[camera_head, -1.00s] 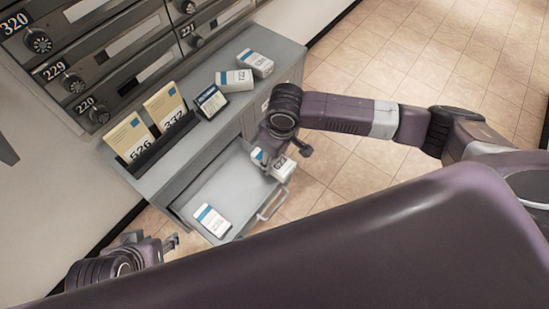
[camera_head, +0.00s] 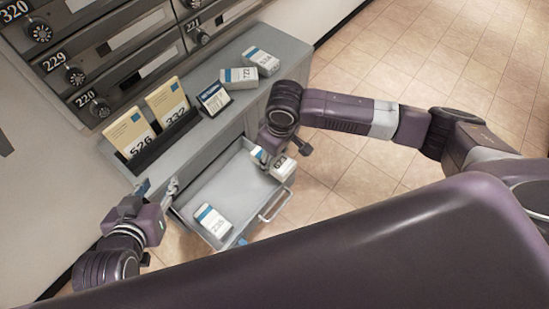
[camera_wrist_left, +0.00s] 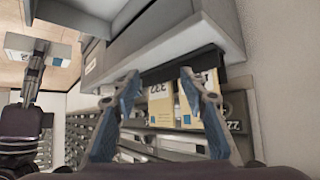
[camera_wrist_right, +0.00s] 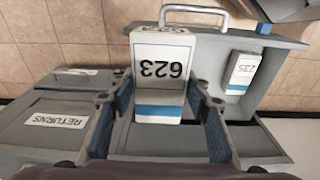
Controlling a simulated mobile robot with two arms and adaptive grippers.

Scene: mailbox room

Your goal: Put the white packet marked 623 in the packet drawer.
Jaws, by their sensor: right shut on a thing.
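The white packet marked 623 (camera_head: 283,168), with a blue band, is held in my right gripper (camera_head: 273,158). The right wrist view shows it upside down (camera_wrist_right: 162,66) between the two fingers. The packet drawer (camera_head: 233,182) is pulled out of the grey cabinet. The packet is over the drawer's right side in the head view; its exact height is unclear. Another white and blue packet (camera_head: 213,221) lies inside the drawer, near its left front. My left gripper (camera_head: 158,188) is empty, beside the drawer's left rear corner. Its fingers are apart in the left wrist view (camera_wrist_left: 160,78).
Two white packets (camera_head: 239,78) (camera_head: 261,61) and a dark-faced box (camera_head: 214,98) sit on the cabinet top (camera_head: 196,129). Yellow envelopes (camera_head: 130,133) stand in a black rack. Mailboxes (camera_head: 115,50) line the wall. A RETURNS label (camera_wrist_right: 57,119) shows beside the drawer.

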